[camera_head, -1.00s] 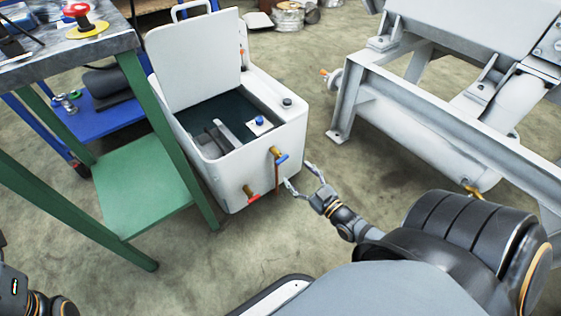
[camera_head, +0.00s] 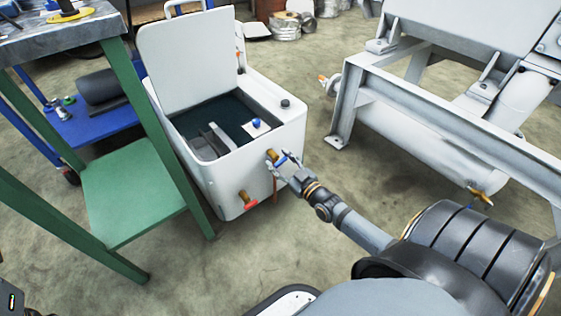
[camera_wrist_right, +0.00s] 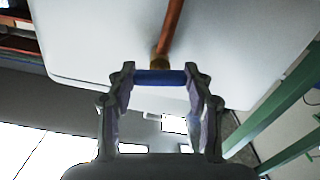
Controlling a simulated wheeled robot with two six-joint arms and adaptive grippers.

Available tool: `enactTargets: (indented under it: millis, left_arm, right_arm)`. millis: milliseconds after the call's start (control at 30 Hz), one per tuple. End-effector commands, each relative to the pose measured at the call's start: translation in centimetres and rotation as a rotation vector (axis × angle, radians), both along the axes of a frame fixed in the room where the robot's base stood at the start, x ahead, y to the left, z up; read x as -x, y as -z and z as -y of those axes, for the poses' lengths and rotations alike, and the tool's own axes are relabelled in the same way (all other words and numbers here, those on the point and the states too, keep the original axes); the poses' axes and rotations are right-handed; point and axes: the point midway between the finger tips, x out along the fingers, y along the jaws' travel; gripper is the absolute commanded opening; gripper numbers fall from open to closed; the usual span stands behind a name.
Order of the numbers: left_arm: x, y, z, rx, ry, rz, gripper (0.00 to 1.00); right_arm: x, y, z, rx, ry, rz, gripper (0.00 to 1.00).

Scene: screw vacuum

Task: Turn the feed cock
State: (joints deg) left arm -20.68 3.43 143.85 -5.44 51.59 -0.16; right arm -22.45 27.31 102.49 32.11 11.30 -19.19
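The white tank (camera_head: 225,190) has two brass cocks low on its front. One cock has a blue handle (camera_head: 281,160); the other has a red handle (camera_head: 250,205). My right gripper (camera_head: 284,166) is at the blue-handled cock. In the right wrist view, the blue handle (camera_wrist_right: 161,77) lies crosswise between the two fingertips of my right gripper (camera_wrist_right: 160,80), filling the gap. Whether the fingers press on it is not clear. A copper-coloured pipe (camera_wrist_right: 171,28) shows beyond the handle.
A green-legged bench (camera_head: 130,190) stands close to the tank on the left. A grey metal frame (camera_head: 345,110) with a machine stands to the right. The tank's lid (camera_head: 188,58) is up. Floor (camera_head: 240,265) in front of the tank is clear.

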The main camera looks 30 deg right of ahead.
Motion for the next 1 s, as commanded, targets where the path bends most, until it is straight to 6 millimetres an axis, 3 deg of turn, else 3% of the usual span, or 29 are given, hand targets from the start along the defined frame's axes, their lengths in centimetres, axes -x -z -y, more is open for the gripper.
enactTargets:
  millis: [33, 200, 600, 867, 900, 1000]
  left_arm:
    - [0.0, 0.0, 0.0, 0.0, 0.0, 0.0, 0.4]
    - [-0.01, 0.01, 0.0, 0.0, 0.0, 0.0, 0.4]
    - [-0.01, -0.2, -0.02, 0.001, 0.001, 0.0, 0.4]
    - [-0.01, -0.19, -0.04, 0.001, 0.001, 0.0, 0.4]
    - [-0.01, -0.18, -0.04, 0.001, 0.001, 0.0, 0.4]
    - [-0.01, -0.18, -0.04, 0.001, 0.001, 0.0, 0.4]
  right_arm:
    - [0.01, 0.01, 0.0, 0.0, 0.0, 0.0, 0.4]
    - [0.02, 0.02, 0.0, 0.0, 0.0, 0.0, 0.17]
    - [0.01, 0.01, 0.16, -0.236, 0.001, -0.019, 0.16]
    - [0.01, 0.02, 0.16, -0.241, 0.001, -0.019, 0.16]
    - [0.01, 0.02, 0.16, -0.241, 0.001, -0.019, 0.53]
    - [0.01, 0.02, 0.16, -0.24, 0.001, -0.019, 0.67]
